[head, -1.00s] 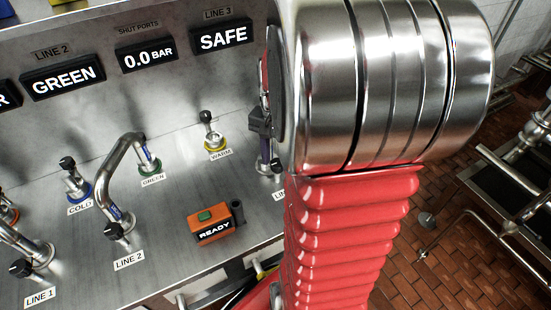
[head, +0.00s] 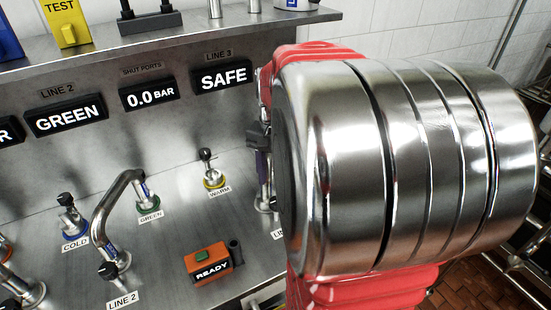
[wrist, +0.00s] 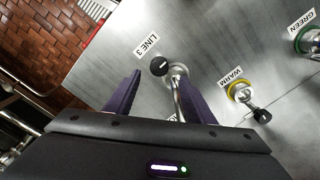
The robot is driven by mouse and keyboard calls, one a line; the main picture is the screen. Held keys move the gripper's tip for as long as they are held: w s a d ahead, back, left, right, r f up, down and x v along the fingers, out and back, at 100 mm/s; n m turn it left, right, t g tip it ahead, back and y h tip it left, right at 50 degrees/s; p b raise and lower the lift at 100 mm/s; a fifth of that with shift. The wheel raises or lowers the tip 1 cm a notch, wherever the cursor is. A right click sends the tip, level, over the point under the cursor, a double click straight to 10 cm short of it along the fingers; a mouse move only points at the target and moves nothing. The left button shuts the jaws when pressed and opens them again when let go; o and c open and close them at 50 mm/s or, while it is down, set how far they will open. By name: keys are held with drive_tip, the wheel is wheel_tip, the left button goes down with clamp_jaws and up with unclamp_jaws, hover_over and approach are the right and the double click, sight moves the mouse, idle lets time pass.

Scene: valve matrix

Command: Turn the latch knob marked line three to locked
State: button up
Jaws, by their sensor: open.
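In the wrist view, the black latch knob (wrist: 160,66) sits beside the "LINE 3" label (wrist: 147,45), at the end of a metal pipe. My gripper (wrist: 159,76) is open, with its two purple fingers spread to either side of the pipe. The knob shows just at or past the fingertips; I cannot tell whether either finger touches it. In the head view my arm hides the line 3 knob, and only part of my gripper (head: 261,155) shows at the arm's left edge. The line 3 display (head: 223,78) reads SAFE.
Left of my arm stand the yellow-ringed warm port (head: 213,180), the green-ringed port (head: 149,206), the blue-ringed cold port (head: 73,228) and the curved line 2 pipe (head: 113,210). An orange READY box (head: 207,268) sits on the panel. A shelf (head: 150,48) runs above the displays.

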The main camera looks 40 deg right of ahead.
wheel_tip(320, 180, up, 7)
drive_tip(key=shift+f, duration=0.15)
idle(0.7)
drive_tip(key=s+a+n+t, duration=0.2)
drive_tip(key=a+n, duration=0.5)
drive_tip(key=a, duration=0.5)
drive_tip(key=s+a+f+n+t, duration=0.1)
drive_tip(key=a+n, duration=0.5)
drive_tip(key=a, duration=0.6)
drive_tip(key=shift+s+n+t, duration=0.4)
drive_tip(key=shift+s+t, duration=0.25)
drive_tip(key=shift+t, duration=0.65)
